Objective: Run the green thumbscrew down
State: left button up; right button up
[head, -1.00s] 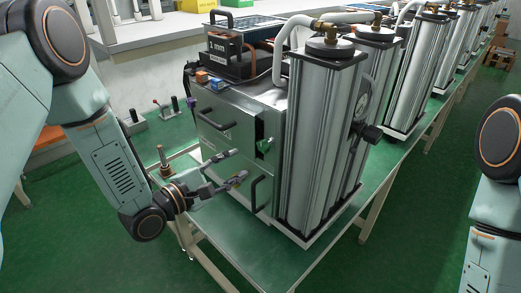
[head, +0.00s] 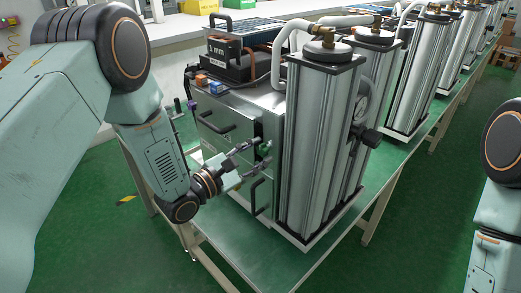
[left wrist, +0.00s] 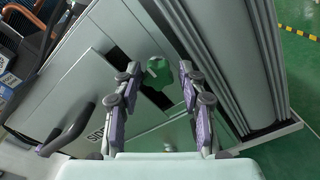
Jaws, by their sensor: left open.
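The green thumbscrew (left wrist: 159,72) is a lobed green knob on the front of the grey metal cabinet (left wrist: 75,85), beside a dark slot. In the head view the thumbscrew (head: 264,148) is partly hidden by my left gripper (head: 257,156). In the left wrist view my left gripper (left wrist: 160,80) is open, with one finger on each side of the thumbscrew. I cannot tell whether the fingertips are level with it in depth; no contact shows. My right gripper is out of view.
Tall silver columns (head: 320,140) stand right beside the thumbscrew. Black handles (head: 216,122) stick out from the cabinet front. The green bench (head: 235,225) has bare room in front. Hoses and brass fittings run above, with more columns behind.

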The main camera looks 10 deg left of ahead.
pick_arm(q)
jog(key=shift+w, duration=0.5)
jog(key=shift+s+a+r, duration=0.1)
jog(key=shift+s, duration=0.15)
jog(key=shift+w+d, duration=0.1)
jog(key=shift+d, duration=0.25)
jog(key=shift+c, duration=1.3)
jog(key=shift+w+a, duration=0.1)
jog(key=shift+a, duration=0.05)
jog(key=c, duration=0.5)
grip_shut()
